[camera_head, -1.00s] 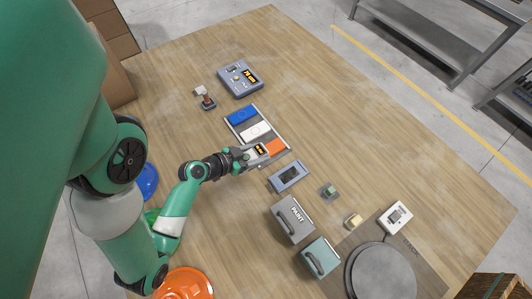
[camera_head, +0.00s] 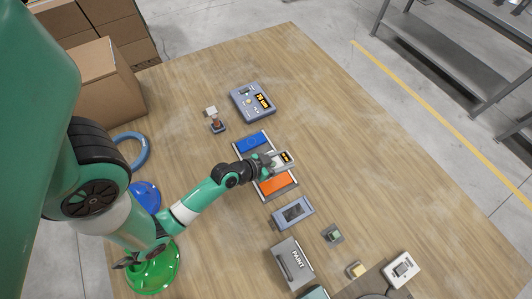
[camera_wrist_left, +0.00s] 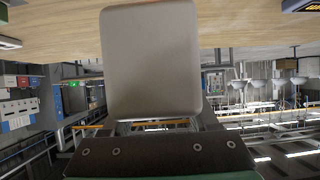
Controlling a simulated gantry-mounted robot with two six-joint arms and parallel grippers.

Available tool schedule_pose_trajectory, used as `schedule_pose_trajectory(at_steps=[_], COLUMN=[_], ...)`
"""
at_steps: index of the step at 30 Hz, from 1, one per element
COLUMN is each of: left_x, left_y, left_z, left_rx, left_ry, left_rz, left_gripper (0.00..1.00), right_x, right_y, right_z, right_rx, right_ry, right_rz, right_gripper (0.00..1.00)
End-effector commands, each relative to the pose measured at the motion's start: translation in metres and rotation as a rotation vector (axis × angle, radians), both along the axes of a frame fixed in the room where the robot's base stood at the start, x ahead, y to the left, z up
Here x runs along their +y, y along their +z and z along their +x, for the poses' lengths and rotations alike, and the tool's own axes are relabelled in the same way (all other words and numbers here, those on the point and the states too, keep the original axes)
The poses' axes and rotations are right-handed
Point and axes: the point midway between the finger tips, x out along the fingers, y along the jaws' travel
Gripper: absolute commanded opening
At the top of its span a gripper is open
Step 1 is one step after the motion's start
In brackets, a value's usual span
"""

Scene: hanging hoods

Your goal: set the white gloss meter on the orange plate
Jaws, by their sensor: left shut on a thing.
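My left gripper (camera_head: 271,163) is shut on the white gloss meter (camera_head: 285,158), whose small dark display with yellow marks faces up. In the left wrist view the gloss meter (camera_wrist_left: 152,62) is a plain pale block filling the middle; the fingertips are hard to make out. In the head view the gripper and meter are over the middle of a grey rack and hide most of the white plate there. The orange plate (camera_head: 275,184) lies just nearer than the meter, in plain view. The blue plate (camera_head: 252,142) lies on the far side. My right gripper is not in view.
A grey device (camera_head: 292,212) and a grey paint case (camera_head: 292,265) stand nearer than the rack. A larger display box (camera_head: 252,101) and a small stamp-like item (camera_head: 217,126) lie beyond it. A white device (camera_head: 401,268) is at lower right. The table's right side is clear.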

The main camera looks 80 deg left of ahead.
Motion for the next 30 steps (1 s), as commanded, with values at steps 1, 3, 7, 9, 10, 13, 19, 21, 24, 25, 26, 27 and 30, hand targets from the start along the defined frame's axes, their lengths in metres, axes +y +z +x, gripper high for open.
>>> schedule_pose_trajectory(at_steps=[1, 3, 7, 9, 10, 13, 19, 21, 24, 25, 26, 27, 30], left_x=[-0.004, -0.007, -0.007, -0.007, -0.007, -0.007, -0.007, -0.007, -0.007, -0.007, -0.007, -0.007, -0.007], left_y=[0.003, 0.003, 0.002, -0.001, -0.003, -0.012, -0.041, -0.053, -0.069, -0.073, -0.078, -0.083, -0.096], left_z=[0.004, 0.005, 0.005, 0.005, 0.005, 0.005, 0.005, 0.005, 0.005, 0.005, 0.005, 0.005, 0.005], left_rx=[-0.002, -0.002, -0.002, -0.002, -0.002, -0.002, -0.002, -0.003, -0.003, -0.003, -0.003, -0.003, -0.002], left_ry=[-0.016, -0.025, -0.025, -0.025, -0.024, -0.024, -0.023, -0.023, -0.023, -0.023, -0.023, -0.023, -0.023], left_rz=[0.001, 0.001, 0.001, 0.001, 0.001, 0.001, 0.002, 0.002, 0.002, 0.002, 0.002, 0.002, 0.002], left_gripper=[0.00, 0.00, 0.00, 0.00, 0.00, 0.00, 0.00, 0.00, 0.00, 0.00, 0.00, 0.00, 0.00], right_x=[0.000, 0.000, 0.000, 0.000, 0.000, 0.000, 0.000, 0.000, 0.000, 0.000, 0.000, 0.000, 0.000], right_y=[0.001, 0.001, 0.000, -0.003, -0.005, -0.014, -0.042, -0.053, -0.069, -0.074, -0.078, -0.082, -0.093], right_z=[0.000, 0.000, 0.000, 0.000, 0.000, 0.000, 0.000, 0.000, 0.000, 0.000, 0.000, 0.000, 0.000], right_rx=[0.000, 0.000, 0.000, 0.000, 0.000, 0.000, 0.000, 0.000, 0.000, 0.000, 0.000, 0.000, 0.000], right_ry=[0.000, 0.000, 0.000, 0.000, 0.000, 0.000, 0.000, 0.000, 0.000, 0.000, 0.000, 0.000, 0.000], right_rz=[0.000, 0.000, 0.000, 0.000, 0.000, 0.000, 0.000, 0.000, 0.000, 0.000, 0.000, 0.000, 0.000], right_gripper=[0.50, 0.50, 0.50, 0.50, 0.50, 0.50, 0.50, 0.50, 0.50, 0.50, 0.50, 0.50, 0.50])
